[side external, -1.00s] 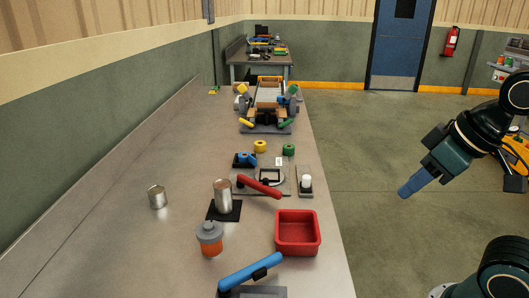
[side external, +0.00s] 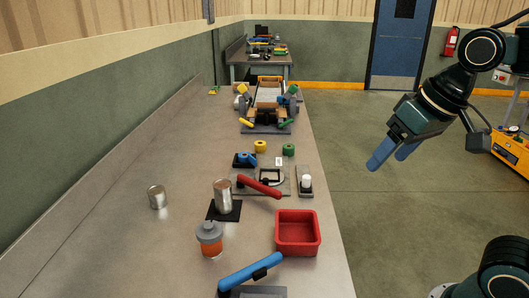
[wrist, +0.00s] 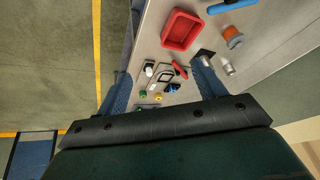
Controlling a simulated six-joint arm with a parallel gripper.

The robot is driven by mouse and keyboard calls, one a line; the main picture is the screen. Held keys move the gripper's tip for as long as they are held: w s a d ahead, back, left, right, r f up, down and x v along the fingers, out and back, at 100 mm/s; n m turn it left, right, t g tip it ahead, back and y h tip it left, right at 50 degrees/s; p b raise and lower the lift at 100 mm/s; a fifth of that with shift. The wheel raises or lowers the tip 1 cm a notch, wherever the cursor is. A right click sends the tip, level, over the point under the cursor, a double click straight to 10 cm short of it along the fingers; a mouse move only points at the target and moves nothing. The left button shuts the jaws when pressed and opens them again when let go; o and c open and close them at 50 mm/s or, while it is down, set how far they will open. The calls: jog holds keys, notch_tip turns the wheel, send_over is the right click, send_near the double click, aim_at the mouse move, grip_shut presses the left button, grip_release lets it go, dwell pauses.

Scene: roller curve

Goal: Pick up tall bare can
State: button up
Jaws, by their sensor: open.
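The tall bare can (side external: 222,196) is a plain metal can standing upright on a small black mat (side external: 234,214) on the bench. A shorter bare can (side external: 157,197) stands upright to its left. My gripper (side external: 390,160) is open and empty, with blue fingers, in the air off the bench's right side, well away from the can. In the wrist view the fingers frame part of the bench; the right finger covers ground beside the black mat (wrist: 206,54). A metal can (wrist: 228,66) shows there, but I cannot tell which one.
A red tray (side external: 297,246) stands at the bench's right edge. An orange jar with a grey lid (side external: 210,239) stands in front of the mat. A red-handled clamp (side external: 259,187) is close behind the can, and a blue handle (side external: 250,271) is in front. The bench left of the can is mostly clear.

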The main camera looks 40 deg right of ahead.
jog(key=w+a+r+m+g, duration=0.1)
jog(key=w+r+m, duration=0.1)
jog(key=w, duration=0.4)
jog(key=w+a+r+m, duration=0.1)
jog(key=w+m, duration=0.1)
jog(key=w, duration=0.4)
jog(key=m+g, duration=0.4)
jog(key=m, duration=0.8)
send_over(221, 183)
jog(key=f, duration=1.3)
jog(key=shift+s, duration=0.25)
jog(key=shift+w+f, duration=0.15)
jog(key=shift+f, duration=0.05)
jog(key=shift+f, duration=0.1)
jog(key=shift+f, duration=4.25)
jog(key=shift+f, duration=0.1)
jog(key=shift+f, duration=2.45)
